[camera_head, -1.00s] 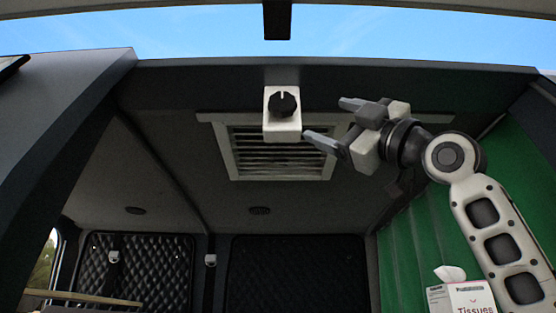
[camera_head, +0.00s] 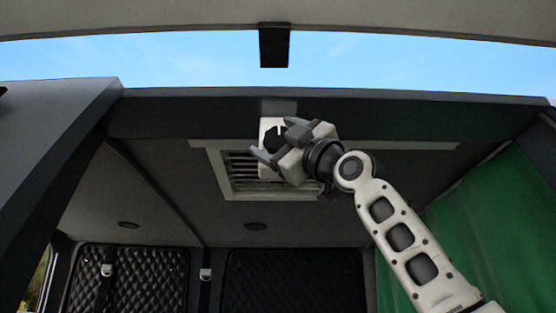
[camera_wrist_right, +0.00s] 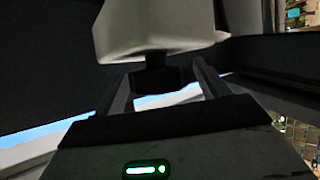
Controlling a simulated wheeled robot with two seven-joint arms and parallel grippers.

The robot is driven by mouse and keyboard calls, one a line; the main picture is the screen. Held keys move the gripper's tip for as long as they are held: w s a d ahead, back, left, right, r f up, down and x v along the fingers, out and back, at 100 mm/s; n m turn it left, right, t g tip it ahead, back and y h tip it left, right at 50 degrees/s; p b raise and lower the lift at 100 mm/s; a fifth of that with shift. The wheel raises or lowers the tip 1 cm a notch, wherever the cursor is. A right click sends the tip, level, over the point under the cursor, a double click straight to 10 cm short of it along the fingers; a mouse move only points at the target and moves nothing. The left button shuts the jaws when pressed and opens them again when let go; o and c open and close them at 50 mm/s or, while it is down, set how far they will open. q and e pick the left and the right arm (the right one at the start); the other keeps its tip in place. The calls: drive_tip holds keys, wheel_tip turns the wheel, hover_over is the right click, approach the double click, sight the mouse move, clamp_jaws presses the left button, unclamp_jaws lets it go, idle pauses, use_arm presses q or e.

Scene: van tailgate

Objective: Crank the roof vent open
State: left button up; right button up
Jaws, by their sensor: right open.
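The crank unit is a white box (camera_head: 265,126) with a black knob (camera_head: 272,138), fixed on the dark beam in front of the roof vent (camera_head: 240,188). The slatted vent is partly hidden behind my gripper and arm. My right gripper (camera_head: 279,142) is open, with its fingers around or just in front of the knob; I cannot tell whether they touch it. In the right wrist view, the white box (camera_wrist_right: 150,30) is at the top and the dark knob (camera_wrist_right: 158,80) is between the two open fingers (camera_wrist_right: 160,82). My left gripper is not in view.
The dark header beam (camera_head: 400,118) runs across above the vent. A green curtain (camera_head: 480,220) hangs at the right. Quilted black panels (camera_head: 290,282) line the far wall. Open air lies below the vent on the left.

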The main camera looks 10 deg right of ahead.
drive_tip(key=c, duration=1)
drive_tip(key=shift+o, duration=0.2)
drive_tip(key=shift+f, duration=0.1)
